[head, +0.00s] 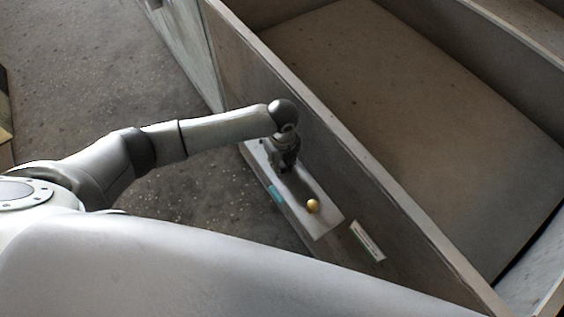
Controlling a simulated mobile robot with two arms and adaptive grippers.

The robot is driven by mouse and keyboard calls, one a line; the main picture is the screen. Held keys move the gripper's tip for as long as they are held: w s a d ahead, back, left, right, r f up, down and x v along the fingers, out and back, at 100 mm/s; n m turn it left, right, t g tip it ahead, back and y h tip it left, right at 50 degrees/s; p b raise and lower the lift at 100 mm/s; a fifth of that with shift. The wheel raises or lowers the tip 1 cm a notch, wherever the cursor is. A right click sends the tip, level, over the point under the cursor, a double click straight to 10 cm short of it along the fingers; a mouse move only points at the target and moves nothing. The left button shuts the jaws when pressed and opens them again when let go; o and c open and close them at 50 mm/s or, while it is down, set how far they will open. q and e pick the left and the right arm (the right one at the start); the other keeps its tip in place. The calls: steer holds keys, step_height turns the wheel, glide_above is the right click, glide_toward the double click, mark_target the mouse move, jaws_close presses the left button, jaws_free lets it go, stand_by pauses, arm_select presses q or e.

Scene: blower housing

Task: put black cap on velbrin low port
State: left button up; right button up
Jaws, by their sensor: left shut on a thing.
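My left gripper (286,160) points down over a pale ledge on the side of the grey housing. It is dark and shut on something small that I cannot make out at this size. I cannot pick out the black cap apart from the dark fingers. A gold round port (313,206) stands on the ledge, to the right of and nearer than the gripper, and nothing covers it. I cannot read which port is the velbrin low one. The part of the ledge under the gripper is hidden. My right gripper is not in view.
The pale ledge (325,222) carries a blue label (277,194). A white and green label (367,240) is on the housing wall. The tall wall rim (365,170) runs close beside my left gripper. The open housing interior (410,100) is empty where visible.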

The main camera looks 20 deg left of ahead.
arm_select(q)
steer(key=o, duration=0.9)
step_height(320, 180, up, 12)
stand_by(0.4)
